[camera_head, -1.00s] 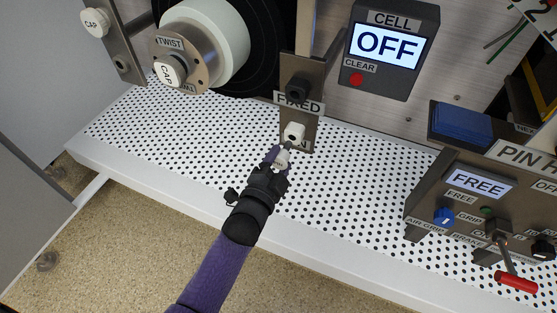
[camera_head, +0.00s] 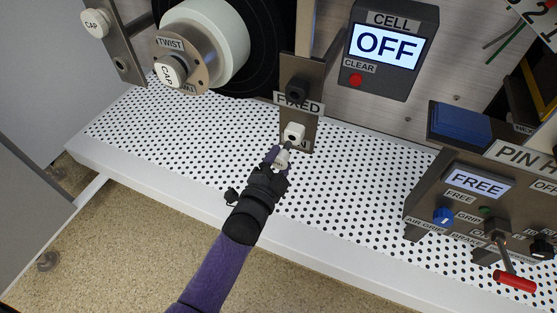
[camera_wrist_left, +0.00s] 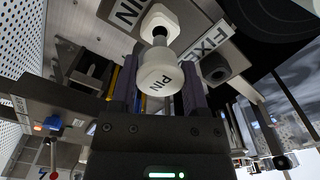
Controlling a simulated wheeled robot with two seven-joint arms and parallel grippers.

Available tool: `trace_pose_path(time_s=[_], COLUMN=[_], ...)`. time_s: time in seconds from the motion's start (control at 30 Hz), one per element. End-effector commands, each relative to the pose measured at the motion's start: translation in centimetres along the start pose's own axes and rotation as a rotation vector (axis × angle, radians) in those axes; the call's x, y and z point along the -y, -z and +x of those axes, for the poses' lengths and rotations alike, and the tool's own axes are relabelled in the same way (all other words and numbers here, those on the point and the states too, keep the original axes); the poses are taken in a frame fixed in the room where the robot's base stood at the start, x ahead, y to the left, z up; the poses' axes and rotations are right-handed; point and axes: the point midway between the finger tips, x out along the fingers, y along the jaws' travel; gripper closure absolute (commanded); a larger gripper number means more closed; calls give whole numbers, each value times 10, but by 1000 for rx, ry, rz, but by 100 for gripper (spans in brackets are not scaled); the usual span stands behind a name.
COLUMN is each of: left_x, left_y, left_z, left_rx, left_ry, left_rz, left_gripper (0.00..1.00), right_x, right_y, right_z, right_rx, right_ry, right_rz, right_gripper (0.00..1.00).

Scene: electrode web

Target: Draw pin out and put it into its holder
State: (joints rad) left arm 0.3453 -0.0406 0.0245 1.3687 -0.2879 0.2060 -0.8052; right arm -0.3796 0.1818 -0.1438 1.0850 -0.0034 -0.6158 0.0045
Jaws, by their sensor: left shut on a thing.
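The pin has a white round head marked PIN (camera_wrist_left: 160,78), and it also shows in the head view (camera_head: 282,158). A station at the right carries a partly cut-off sign starting PIN H (camera_head: 525,155). My right gripper is out of view.
A CELL box (camera_head: 391,48) reading OFF hangs at the back. A white roller with a TWIST cap (camera_head: 168,72) is at the back left. The right station has a FREE display (camera_head: 477,184), knobs and a red-handled lever (camera_head: 515,281). The perforated white table (camera_head: 350,200) between is clear.

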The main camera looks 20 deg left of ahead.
Motion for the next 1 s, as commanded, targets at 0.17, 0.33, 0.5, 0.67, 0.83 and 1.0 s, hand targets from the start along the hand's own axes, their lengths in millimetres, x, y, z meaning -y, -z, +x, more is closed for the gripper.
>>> trace_pose_path(time_s=[0.17, 0.33, 0.5, 0.67, 0.83, 1.0], left_x=[0, -1, -1, -1, -1, -1], left_y=[0, 0, 0, 0, 0, 0], left_z=[2, 6, 10, 14, 19, 23], left_rx=[-1, 0, 0, 0, -1, 0], left_ry=[0, -1, -1, -1, 0, -1], left_rz=[0, 1, 1, 1, 1, 1], left_gripper=[100, 100, 100, 100, 100, 100], right_x=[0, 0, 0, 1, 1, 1], right_y=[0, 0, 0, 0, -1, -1], right_z=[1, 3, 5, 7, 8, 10], right_rx=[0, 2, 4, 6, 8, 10], right_ry=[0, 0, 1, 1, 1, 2], right_rz=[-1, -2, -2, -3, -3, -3], right_gripper=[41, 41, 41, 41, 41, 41])
